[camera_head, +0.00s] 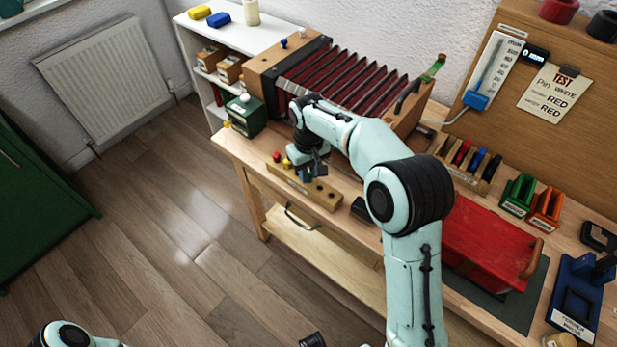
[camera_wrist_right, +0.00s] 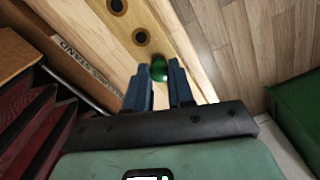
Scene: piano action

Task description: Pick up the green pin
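The green pin shows in the right wrist view as a round green head (camera_wrist_right: 159,68) at my right gripper's fingertips, in line with the block's holes. My right gripper (camera_wrist_right: 160,82) has its two blue fingers close against both sides of the head, with no clear gap. The pin's shaft is hidden. In the head view my right gripper (camera_head: 312,173) points down over the wooden pin block (camera_head: 322,195) at the bench's front edge, and the green pin cannot be made out.
A red pin (camera_head: 277,157) and a yellow pin (camera_head: 287,162) stand at the block's left end. A dark green box (camera_head: 246,117) stands to the left. The bellows (camera_head: 350,80) lie behind my wrist. A red part (camera_head: 485,240) lies to the right.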

